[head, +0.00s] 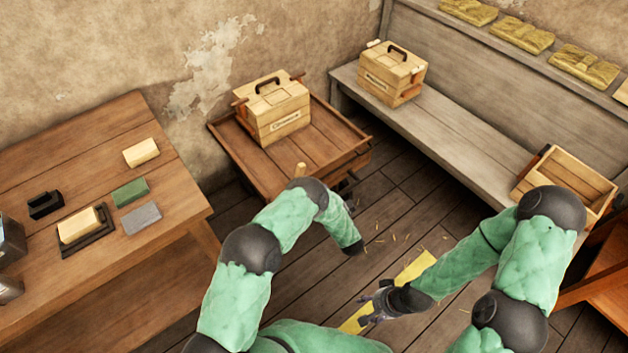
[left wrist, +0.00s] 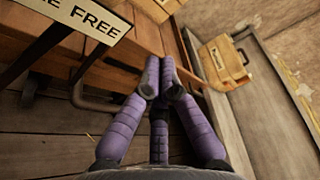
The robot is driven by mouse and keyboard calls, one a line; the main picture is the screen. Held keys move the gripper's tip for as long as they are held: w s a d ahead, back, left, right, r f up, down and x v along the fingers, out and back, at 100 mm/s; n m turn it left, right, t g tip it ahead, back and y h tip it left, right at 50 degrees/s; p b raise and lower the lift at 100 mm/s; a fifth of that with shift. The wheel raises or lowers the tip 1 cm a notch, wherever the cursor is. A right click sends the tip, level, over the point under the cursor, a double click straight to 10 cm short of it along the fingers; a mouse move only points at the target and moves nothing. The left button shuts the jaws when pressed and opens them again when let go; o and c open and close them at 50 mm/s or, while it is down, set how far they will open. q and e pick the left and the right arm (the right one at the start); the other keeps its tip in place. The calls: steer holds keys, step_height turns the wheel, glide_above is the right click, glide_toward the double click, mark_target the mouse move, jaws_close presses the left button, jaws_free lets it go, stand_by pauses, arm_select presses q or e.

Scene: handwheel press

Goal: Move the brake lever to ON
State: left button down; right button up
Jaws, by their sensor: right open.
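A wooden cart (head: 330,140) stands against the back wall. In the left wrist view, a pale sign (left wrist: 85,20) on its side ends in "E FREE"; the rest is cut off. A dark bar (left wrist: 36,55) slants below the sign; I cannot tell whether it is the brake lever. My right gripper (head: 374,303) is open and empty above the floor, away from the cart.
A latched wooden box (head: 272,112) sits on the cart. Another box (head: 390,75) and an open crate (head: 566,180) are on the grey bench (head: 450,125) to the right. A workbench (head: 75,160) with several blocks stands left. Floor around my right gripper is mostly clear.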

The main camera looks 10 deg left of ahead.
arm_select(q)
steer(key=b+x, duration=0.4)
steer(key=x, duration=0.6)
steer(key=shift+s+a+r, duration=0.3)
steer(key=shift+s+a, duration=0.3)
steer(key=shift+s, duration=0.2)
steer(key=shift+s+a+r, duration=0.25)
steer(key=shift+s+a, duration=0.35)
steer(key=shift+s, duration=0.25)
arm_select(e)
steer(key=shift+f, duration=1.95)
